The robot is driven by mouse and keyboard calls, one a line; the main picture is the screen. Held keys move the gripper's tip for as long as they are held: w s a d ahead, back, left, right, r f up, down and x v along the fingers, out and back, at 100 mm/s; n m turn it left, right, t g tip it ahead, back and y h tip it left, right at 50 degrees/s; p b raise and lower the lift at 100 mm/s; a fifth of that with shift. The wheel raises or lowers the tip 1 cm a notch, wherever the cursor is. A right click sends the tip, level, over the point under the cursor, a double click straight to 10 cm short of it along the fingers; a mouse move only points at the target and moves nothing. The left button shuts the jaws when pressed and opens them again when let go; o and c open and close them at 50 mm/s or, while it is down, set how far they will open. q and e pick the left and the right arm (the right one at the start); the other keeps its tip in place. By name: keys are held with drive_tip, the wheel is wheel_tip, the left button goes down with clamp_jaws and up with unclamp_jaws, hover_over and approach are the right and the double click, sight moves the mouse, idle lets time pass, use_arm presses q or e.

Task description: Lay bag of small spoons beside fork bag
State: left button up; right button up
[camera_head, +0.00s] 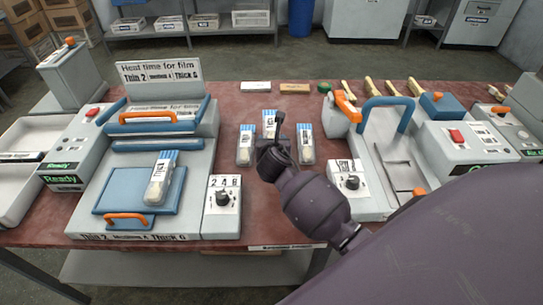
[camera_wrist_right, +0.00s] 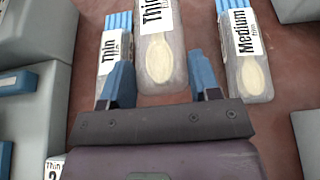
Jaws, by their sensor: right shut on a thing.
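My right gripper (camera_head: 276,140) is over the middle of the table. A pale spoon shape shows inside. In the head view this bag (camera_head: 269,119) is partly hidden by the gripper. A "Thin" bag (camera_wrist_right: 116,42) lies to its left and a "Medium" bag (camera_wrist_right: 246,68), with a pale spoon shape, to its right. These two also show in the head view (camera_head: 245,148) (camera_head: 306,148). I cannot tell which bag holds forks. My left gripper is out of view.
A heat press (camera_head: 135,222) on the left has another labelled bag (camera_head: 160,180) on its blue plate. A dial box (camera_head: 222,215) stands beside it. Another machine with a blue handle (camera_head: 372,195) is on the right.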

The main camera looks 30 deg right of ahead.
drive_tip(key=shift+f, duration=0.85)
wheel_tip(320, 180, down, 4)
drive_tip(key=shift+r+b, duration=0.1)
drive_tip(key=shift+b, duration=0.65)
drive_tip(key=shift+r, duration=0.1)
drive_tip(key=o, duration=0.9)
